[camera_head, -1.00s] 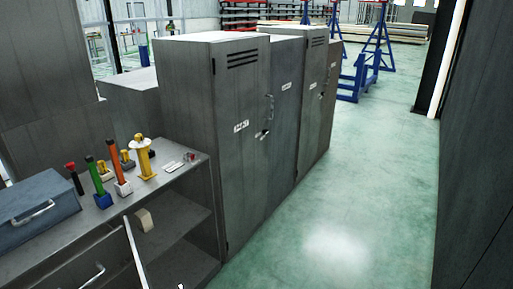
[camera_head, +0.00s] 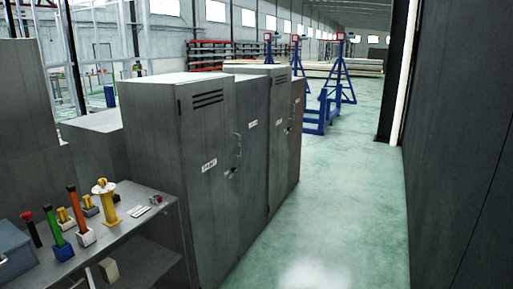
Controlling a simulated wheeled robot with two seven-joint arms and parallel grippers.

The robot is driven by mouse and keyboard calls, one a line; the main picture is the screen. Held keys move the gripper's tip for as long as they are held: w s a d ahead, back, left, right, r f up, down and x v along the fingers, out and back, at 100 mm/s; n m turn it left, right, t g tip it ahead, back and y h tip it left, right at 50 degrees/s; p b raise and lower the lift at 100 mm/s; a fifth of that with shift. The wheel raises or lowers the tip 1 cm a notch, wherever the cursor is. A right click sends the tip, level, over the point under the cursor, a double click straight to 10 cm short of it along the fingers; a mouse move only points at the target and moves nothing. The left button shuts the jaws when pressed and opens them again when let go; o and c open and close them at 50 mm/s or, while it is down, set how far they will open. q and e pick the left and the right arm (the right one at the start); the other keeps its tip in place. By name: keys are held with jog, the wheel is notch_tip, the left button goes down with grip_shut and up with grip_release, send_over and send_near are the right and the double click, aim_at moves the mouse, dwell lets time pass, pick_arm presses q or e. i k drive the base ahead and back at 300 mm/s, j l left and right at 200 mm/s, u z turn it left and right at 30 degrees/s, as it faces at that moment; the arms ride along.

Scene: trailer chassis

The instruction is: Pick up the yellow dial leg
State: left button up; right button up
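A yellow stand-like piece with a round, dial-like top (camera_head: 104,200) stands upright on the grey workbench (camera_head: 148,213) at the lower left; it looks like the yellow dial leg. Smaller yellow pieces on dark bases (camera_head: 66,218) stand to its left. Neither of my grippers is in the head view, so whether they are open or shut does not show.
An orange-handled tool (camera_head: 79,216), a green-handled tool (camera_head: 55,236) and a red-topped black tool (camera_head: 31,229) stand nearby. A blue-grey toolbox (camera_head: 12,253) is at the left edge. Grey lockers (camera_head: 165,150) adjoin the bench. Green floor (camera_head: 330,210) is clear.

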aim_at(111, 220)
jog(key=i+l, duration=0.2)
jog(key=i, duration=0.25)
jog(key=i+l, duration=0.2)
jog(key=i, duration=0.3)
jog(key=i+l, duration=0.15)
jog(key=i, duration=0.3)
jog(key=i+l, duration=0.2)
jog(key=i, duration=0.25)
jog(key=i+l, duration=0.2)
jog(key=i, duration=0.3)
jog(key=u, duration=2.6)
